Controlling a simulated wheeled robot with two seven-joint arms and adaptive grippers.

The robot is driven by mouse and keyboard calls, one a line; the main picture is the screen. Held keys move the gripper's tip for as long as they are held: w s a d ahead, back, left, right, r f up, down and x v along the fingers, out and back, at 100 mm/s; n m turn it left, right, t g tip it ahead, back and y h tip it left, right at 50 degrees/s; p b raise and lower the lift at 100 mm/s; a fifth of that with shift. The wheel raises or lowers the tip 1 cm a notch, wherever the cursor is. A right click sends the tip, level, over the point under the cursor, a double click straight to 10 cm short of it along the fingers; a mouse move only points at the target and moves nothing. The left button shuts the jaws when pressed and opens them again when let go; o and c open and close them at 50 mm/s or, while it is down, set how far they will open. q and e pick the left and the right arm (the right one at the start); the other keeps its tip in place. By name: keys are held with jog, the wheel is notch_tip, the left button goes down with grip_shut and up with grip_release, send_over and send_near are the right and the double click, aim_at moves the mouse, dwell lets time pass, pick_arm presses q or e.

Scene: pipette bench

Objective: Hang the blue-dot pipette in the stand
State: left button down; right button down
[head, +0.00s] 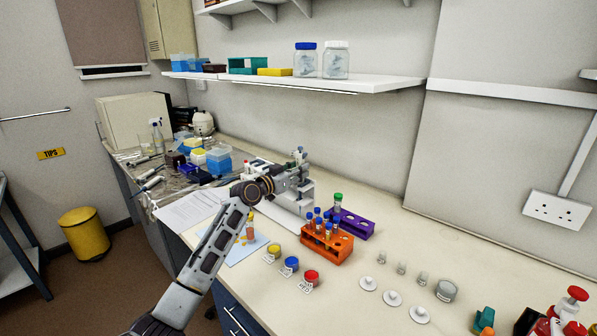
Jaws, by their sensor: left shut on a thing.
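My left arm reaches in from the bottom left, and its gripper (297,184) is at the back of the bench. It is shut on a slim upright thing that looks like the pipette (300,153); its top shows just above the fingers, too small to read the dot. The gripper hides most of it. Pale grey parts beside and below the gripper may belong to the stand (304,203), but I cannot tell stand from gripper clearly. I cannot tell whether the pipette touches the stand. My right gripper is not in view.
Right of the gripper stand an orange rack (327,243) with blue-capped tubes and a purple rack (356,226). Yellow, blue and red pots (291,264) are in front. White discs (392,298) and small vials lie farther right. A shelf (330,84) hangs above.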

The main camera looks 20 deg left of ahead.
pick_arm(q)
jog(key=c, duration=1.1)
grip_release()
jog(key=shift+s+a, duration=0.1)
jog(key=shift+s, duration=0.1)
jog(key=shift+v, duration=5.75)
jog(key=shift+r, duration=0.15)
